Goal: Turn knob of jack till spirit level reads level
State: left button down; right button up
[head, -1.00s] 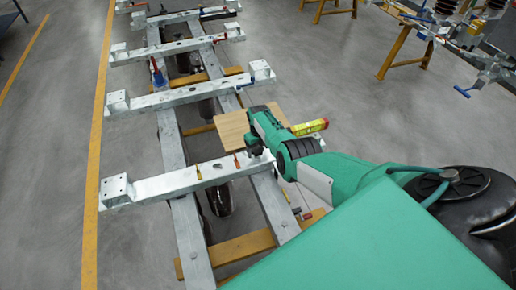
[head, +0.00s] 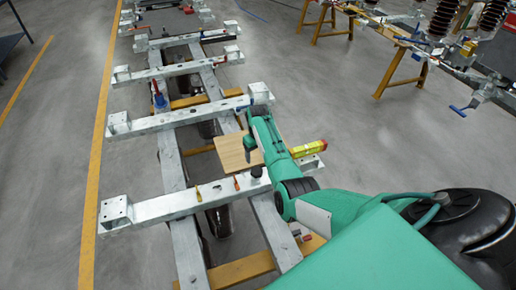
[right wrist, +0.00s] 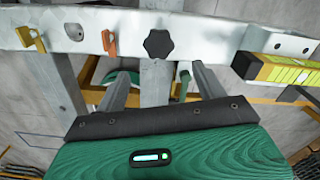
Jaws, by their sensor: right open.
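The black lobed knob (head: 256,171) sits on the near galvanised crossbeam (head: 170,204). In the right wrist view the knob (right wrist: 158,44) shows whole on the beam face, above and between the fingertips in the picture, with nothing around it. My right gripper (head: 250,150) is open and empty, apart from the knob. Its two grey fingers (right wrist: 158,80) stand wide apart in the wrist view. The yellow spirit level (head: 308,149) lies at the beam's right end and also shows in the wrist view (right wrist: 280,70); its bubble is too small to read. My left gripper is not in view.
An orange tab (right wrist: 109,43) and a yellow tab (right wrist: 32,40) stick out of the beam left of the knob. A wooden board (head: 232,153) lies behind the beam. More crossbeams (head: 180,119) stand farther back.

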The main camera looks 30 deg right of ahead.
jog(key=shift+s+r, duration=0.1)
jog(key=shift+r, duration=1.45)
